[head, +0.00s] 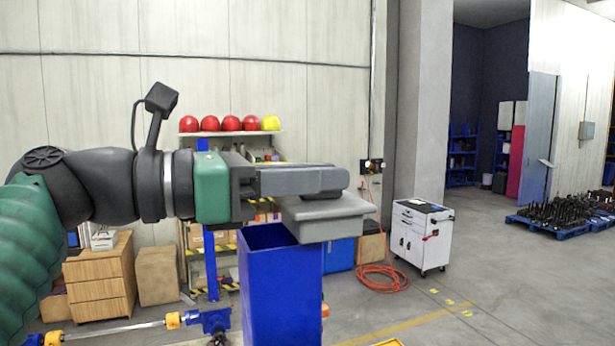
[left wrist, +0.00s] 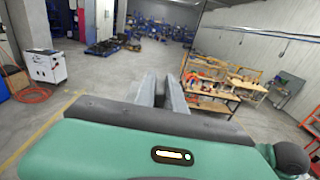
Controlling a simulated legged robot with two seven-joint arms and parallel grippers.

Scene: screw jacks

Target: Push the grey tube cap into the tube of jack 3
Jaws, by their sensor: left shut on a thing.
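The grey tube cap (head: 327,228) is held level in my left gripper (head: 325,182). It has a flat, wide top and a narrower plug below. The fingers are shut on the cap from above and hide part of its top. A blue square tube (head: 280,295) stands upright below, with its open top showing. The cap is above the tube mouth and off to its right, and overlaps the rim's right part in the picture. No number is readable on it. In the left wrist view the fingers (left wrist: 163,90) show, but the cap cannot be made out. My right gripper is in no view.
A blue jack part with a rod and yellow ends (head: 205,320) lies at lower left. Behind are wooden drawers (head: 100,280), a shelf with red and yellow helmets (head: 230,124), and a white cabinet (head: 422,235). Open floor lies to the right.

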